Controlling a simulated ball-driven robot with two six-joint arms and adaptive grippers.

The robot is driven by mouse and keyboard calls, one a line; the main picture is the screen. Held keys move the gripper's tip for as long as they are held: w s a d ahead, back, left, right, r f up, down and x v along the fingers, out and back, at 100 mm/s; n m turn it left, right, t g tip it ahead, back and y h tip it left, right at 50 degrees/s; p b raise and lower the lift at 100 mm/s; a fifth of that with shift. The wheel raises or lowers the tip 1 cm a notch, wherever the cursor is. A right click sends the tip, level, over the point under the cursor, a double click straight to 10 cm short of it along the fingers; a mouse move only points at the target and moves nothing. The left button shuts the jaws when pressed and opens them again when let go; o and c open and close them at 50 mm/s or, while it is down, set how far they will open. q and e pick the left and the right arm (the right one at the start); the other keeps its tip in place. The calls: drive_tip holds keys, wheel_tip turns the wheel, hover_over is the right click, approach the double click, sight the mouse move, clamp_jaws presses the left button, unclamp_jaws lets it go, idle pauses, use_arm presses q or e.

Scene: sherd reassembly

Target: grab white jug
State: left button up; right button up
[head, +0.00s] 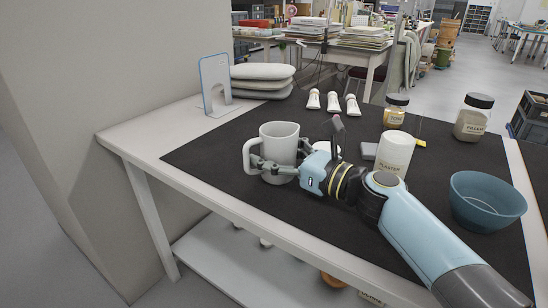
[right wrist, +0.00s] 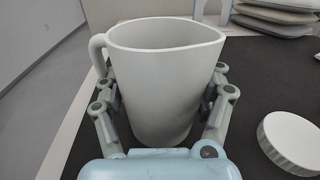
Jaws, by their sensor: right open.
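The white jug (head: 281,140) stands upright on the black mat (head: 215,160) at the left of the table, its handle to the left. My right gripper (head: 270,168) reaches it from the right, with its fingers low around the jug's body. In the right wrist view, the jug (right wrist: 163,80) sits between the two open fingers (right wrist: 163,105), one on each side. The fingers are close to the jug's sides; whether they touch is hard to tell. My left gripper is not in view.
A white plaster jar (head: 395,152), a blue bowl (head: 487,200), filler jar (head: 472,120) and another labelled jar (head: 395,113) stand to the right. Grey cushions (head: 262,72) and a bookend (head: 214,82) are at the back left.

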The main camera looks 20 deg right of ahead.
drive_tip(key=c, duration=1.1)
drive_tip(key=shift+c, duration=0.2)
drive_tip(key=shift+r, duration=0.1)
